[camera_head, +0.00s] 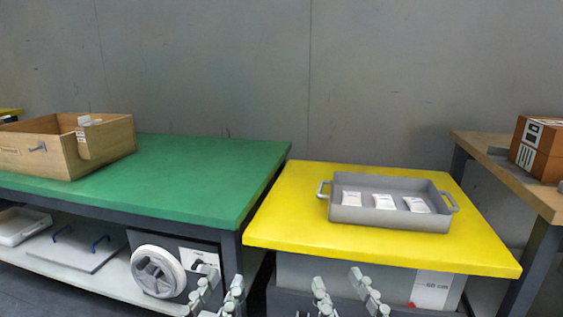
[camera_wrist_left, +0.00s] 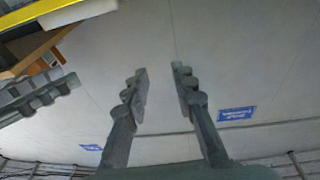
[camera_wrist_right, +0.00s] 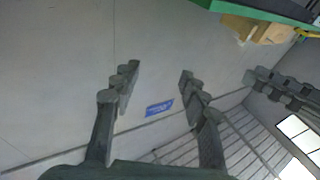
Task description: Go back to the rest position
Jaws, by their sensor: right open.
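A grey tray (camera_head: 390,220) with 3 white packets (camera_head: 384,202) stands on the yellow table (camera_head: 300,237). A wooden box (camera_head: 40,155) sits on the green table (camera_head: 200,180). An orange-brown box (camera_head: 537,150) is on the wooden table (camera_head: 500,170) at right.

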